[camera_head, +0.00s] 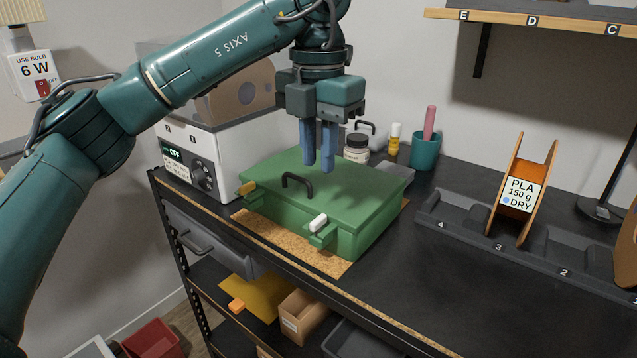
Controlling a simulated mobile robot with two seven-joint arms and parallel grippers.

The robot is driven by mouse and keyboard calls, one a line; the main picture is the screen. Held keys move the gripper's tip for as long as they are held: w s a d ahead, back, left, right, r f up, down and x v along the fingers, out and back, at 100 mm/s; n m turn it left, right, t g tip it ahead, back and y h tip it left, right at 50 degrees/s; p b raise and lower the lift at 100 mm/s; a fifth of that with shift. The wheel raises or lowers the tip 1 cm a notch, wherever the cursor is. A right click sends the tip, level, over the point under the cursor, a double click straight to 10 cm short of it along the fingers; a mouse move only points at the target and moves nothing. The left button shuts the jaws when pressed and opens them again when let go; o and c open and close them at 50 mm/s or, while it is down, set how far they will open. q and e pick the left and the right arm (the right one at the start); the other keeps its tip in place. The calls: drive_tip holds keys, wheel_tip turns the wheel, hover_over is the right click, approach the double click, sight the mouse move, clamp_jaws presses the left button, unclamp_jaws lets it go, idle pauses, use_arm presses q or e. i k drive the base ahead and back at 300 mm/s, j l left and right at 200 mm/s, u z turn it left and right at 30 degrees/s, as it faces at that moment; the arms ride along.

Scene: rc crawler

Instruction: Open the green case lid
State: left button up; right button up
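The green case (368,237) stands on a cork mat (275,243) on the black bench, with its green lid (345,192) down flat. A dark arched handle (297,183) is on the lid near its front edge. My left gripper (318,168) points down over the lid, above and right of the handle in the picture. Its two blue fingers show a narrow gap with nothing between them. My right gripper is not in view.
A white device with a green display (188,166) stands left of the case. Behind it are a dark-lidded jar (356,148) and a teal cup (425,151). A numbered rack (461,217) holding an orange spool (524,180) is at the right. Bare bench lies between case and rack.

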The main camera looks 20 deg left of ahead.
sight(349, 196)
drive_tip(key=k, duration=1)
